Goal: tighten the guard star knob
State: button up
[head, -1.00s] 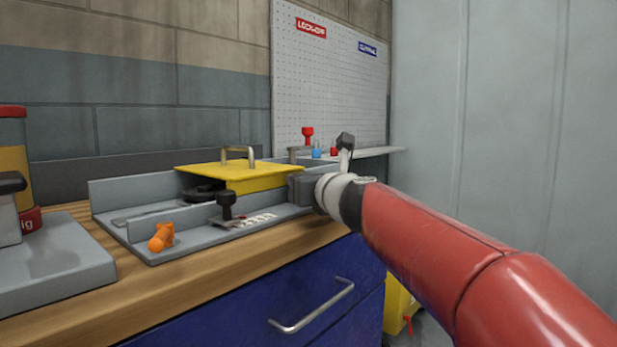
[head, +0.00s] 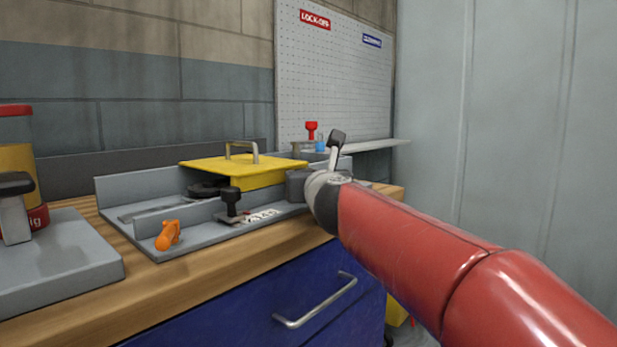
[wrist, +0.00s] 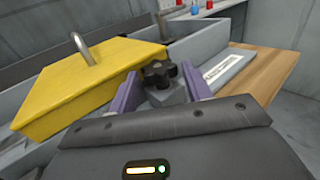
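The black star knob (wrist: 160,74) shows in the wrist view beside the yellow guard (wrist: 85,80), on a grey surface. My gripper (wrist: 160,80) is open, its two purple fingers on either side of the knob with gaps showing. I cannot tell whether the fingertips reach down to the knob's full height. In the head view my gripper (head: 299,186) is at the right end of the yellow guard (head: 245,172), which has a metal handle on top. I cannot make out the star knob there; the gripper and wrist block that spot.
A black T-shaped handle (head: 232,200) and an orange knob (head: 167,236) stand on the front of the grey fixture (head: 195,240). A white label strip (wrist: 223,68) lies right of the knob. Red and blue items (head: 312,132) stand behind. A grey machine base (head: 65,255) is at left.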

jog(key=shift+o, duration=0.8)
jog(key=shift+a, duration=0.1)
jog(key=shift+n+y, duration=0.3)
jog(key=shift+y, duration=0.2)
